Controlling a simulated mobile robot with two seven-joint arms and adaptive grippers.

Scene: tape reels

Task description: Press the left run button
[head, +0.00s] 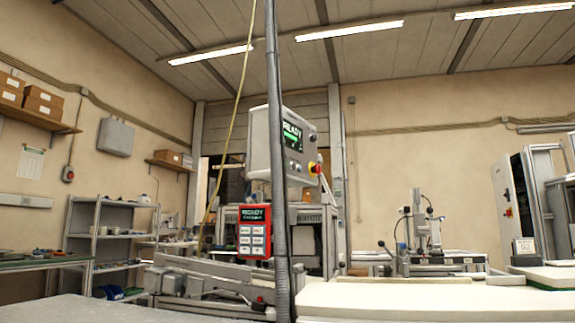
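A grey control box (262,145) stands at the middle, its lit screen (291,134) reading READY. Small round buttons (295,166) sit below the screen, and a red stop knob with a yellow base (315,168) is at its right side. A red panel (246,250) hangs lower, with a READY display (253,213) and several pale keys (251,240). I cannot tell which control is the left run button; the labels are too small. Neither of my grippers is in view.
A grey upright conduit (275,110) passes in front of the box and red panel. A pale worktop (400,300) spans the lower right and a grey surface (90,309) the lower left. Shelves (110,245) stand left, a small press (425,235) and cabinet (508,200) right.

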